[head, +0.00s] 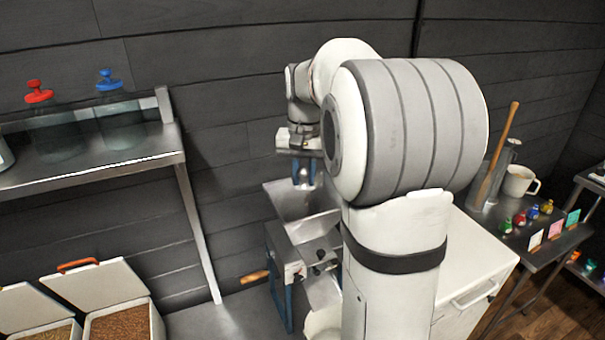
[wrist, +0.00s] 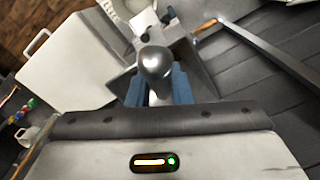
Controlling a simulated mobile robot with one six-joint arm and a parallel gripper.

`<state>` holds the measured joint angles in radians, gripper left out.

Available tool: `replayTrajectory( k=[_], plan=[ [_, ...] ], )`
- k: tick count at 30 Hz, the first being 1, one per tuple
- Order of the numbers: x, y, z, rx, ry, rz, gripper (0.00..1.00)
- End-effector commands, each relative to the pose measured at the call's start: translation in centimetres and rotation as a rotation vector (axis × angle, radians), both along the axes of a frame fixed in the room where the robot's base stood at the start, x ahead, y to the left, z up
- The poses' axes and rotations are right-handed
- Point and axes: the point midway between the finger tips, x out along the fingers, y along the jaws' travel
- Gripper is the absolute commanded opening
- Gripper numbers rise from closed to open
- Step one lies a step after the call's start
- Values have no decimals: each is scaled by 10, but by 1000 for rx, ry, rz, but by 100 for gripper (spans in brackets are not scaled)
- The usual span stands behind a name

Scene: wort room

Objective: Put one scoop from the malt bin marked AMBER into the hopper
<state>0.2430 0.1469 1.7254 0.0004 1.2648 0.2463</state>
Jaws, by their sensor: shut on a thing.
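My gripper (head: 305,172), with blue fingers, is above the open metal hopper (head: 285,197) of the mill. In the wrist view my gripper (wrist: 158,88) is shut on a shiny metal scoop (wrist: 155,60). The scoop's rounded bowl is over the hopper (wrist: 203,68). I see no grain on the scoop, but cannot tell whether its inside or underside faces me. Two open malt bins stand at the lower left, one with paler grain (head: 50,333) and one with browner grain (head: 122,322). No bin marking is readable, so I cannot tell which is AMBER.
A metal shelf (head: 95,170) on the left holds jars with a red lid (head: 38,92) and a blue lid (head: 108,82). A wooden crank handle (head: 255,276) sticks out left of the mill. A white cabinet (head: 475,262) and a side table (head: 545,240) with small coloured items stand right.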

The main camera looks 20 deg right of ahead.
Motion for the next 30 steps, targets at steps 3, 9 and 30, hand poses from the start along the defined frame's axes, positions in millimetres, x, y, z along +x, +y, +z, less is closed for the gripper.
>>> replayTrajectory(
  k=[3, 9, 30],
  plan=[
    [7, -4, 5, 23, 41, -2, 0],
    [16, -9, 15, 62, 114, -2, 0],
    [48, -26, 37, 182, 340, -2, 0]
  ],
)
